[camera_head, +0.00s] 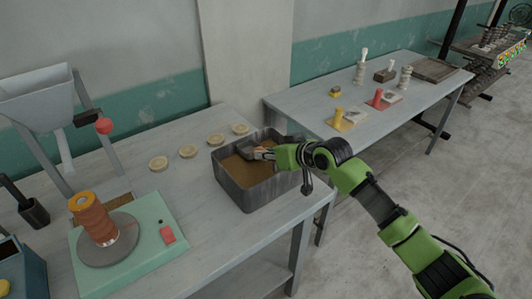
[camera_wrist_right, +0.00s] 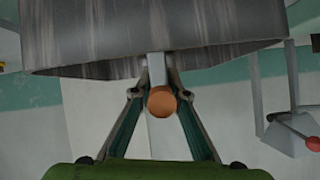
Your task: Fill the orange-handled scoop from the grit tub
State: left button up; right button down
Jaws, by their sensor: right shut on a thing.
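The grit tub (camera_head: 236,192) is a dark grey open box on the near table, with brown grit (camera_head: 236,168) inside. My right gripper (camera_head: 268,153) reaches in from the right over the tub's rim. It is shut on the scoop (camera_head: 247,148), whose grey head is over the grit. In the right wrist view the round orange handle end (camera_wrist_right: 162,101) shows between the two fingers. I cannot tell whether the scoop holds grit. My left gripper is not in view.
Several pale round discs (camera_head: 188,151) lie left of the tub. A green base (camera_head: 150,240) with a turntable and stacked brown rings stands at front left. A grey hopper (camera_head: 40,97) stands behind it. The second table (camera_head: 300,98) holds small tools and blocks.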

jog(key=shift+f, duration=0.6)
dwell(0.3)
notch_tip(320, 180, up, 13)
jog(key=p, duration=1.2)
dwell(0.5)
